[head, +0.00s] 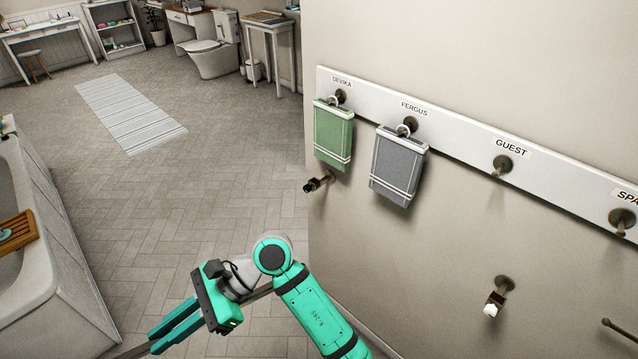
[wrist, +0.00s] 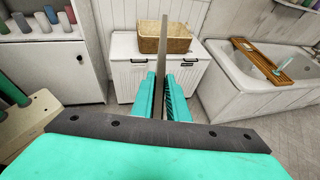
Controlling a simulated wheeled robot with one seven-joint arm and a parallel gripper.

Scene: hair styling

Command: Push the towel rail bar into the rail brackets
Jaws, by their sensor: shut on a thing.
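The towel rail bar (wrist: 161,60) is a thin, long grey-brown bar between my gripper's fingers, rising past them in the wrist view. In the head view parts of it show at the lower left (head: 132,351), and my gripper hides some of it. My gripper (head: 158,340) is shut on the bar, out over the floor, to the left of and apart from the wall brackets. The left rail bracket (head: 317,184) is dark and sits on the wall below the green towel. The right rail bracket (head: 499,288) has a white piece at its end. Both brackets hold no bar.
A white peg board (head: 455,130) carries a green towel (head: 333,135) and a grey towel (head: 398,167) above the brackets. A bathtub (head: 45,250) stands at the left. The wrist view shows a basket (wrist: 165,37) on a white cabinet. Open floor lies left of the wall.

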